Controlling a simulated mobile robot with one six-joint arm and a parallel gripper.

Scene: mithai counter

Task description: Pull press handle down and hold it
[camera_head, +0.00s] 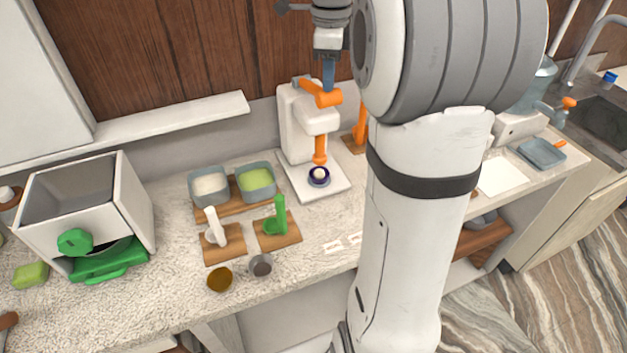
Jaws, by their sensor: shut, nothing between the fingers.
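The press (297,135) is a white stand on the counter, with an orange handle (318,94) at its top and an orange plunger (320,150) below. A small dark-blue cup (319,181) holding a pale piece sits on the press base under the plunger. The plunger's lower end is just above or at the pale piece; I cannot tell if they touch. My gripper (328,84) comes down from above with its blue fingers shut and empty. The fingertips are at the handle's top and seem to meet it; exact contact is unclear.
My arm hides much of the counter right of the press. White (214,228) and green (279,218) tools rest on wooden boards. Small cups (261,265) stand near the front edge.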

